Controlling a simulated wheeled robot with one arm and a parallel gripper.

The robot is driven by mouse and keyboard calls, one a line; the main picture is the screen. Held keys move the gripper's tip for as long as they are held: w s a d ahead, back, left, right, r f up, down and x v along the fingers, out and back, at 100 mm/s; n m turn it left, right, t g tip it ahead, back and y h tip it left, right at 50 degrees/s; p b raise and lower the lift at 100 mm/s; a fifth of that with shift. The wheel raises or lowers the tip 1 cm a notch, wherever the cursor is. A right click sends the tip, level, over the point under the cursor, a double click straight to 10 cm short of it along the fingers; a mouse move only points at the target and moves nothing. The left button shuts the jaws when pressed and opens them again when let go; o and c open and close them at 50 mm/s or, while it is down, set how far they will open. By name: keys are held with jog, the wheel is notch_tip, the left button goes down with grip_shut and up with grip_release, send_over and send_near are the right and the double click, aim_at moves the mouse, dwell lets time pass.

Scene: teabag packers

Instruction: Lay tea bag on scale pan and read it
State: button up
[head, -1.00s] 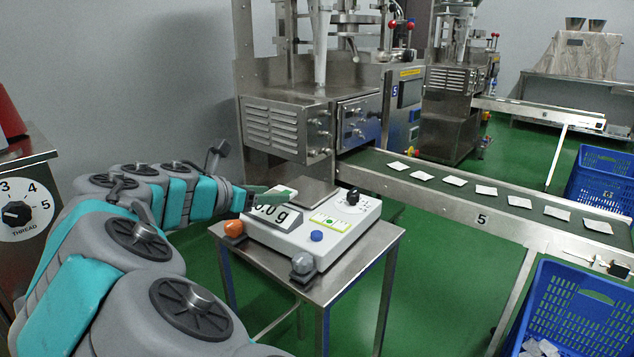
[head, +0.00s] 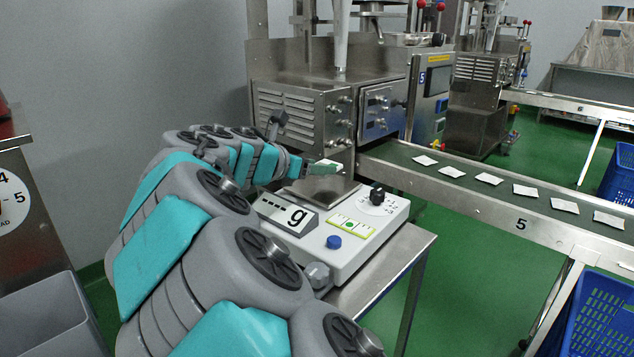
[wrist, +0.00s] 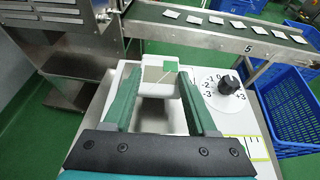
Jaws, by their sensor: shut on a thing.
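My gripper (wrist: 160,88) is shut on a white tea bag (wrist: 158,76) with a green patch, held between the two green fingertips. In the head view my gripper (head: 318,167) and the tea bag (head: 332,165) are above the metal scale pan (head: 316,194), apparently apart from it. The pan (wrist: 160,118) also shows between the fingers in the wrist view. The white scale (head: 350,245) has a display (head: 292,214) showing a "g"; my arm or the angle hides the digits. A black dial knob (head: 377,194) is on the scale's right side.
The scale stands on a small steel table (head: 400,255). A packing machine (head: 300,110) is close behind it. A conveyor (head: 470,200) carrying several tea bags runs to the right. A blue crate (head: 600,310) and a grey bin (head: 50,315) stand on either side.

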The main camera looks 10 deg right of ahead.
aim_at(316, 189)
notch_tip(316, 189, down, 3)
jog(key=b, duration=0.3)
jog(key=shift+f, duration=0.15)
jog(key=o, duration=1.3)
jog(key=v, duration=1.2)
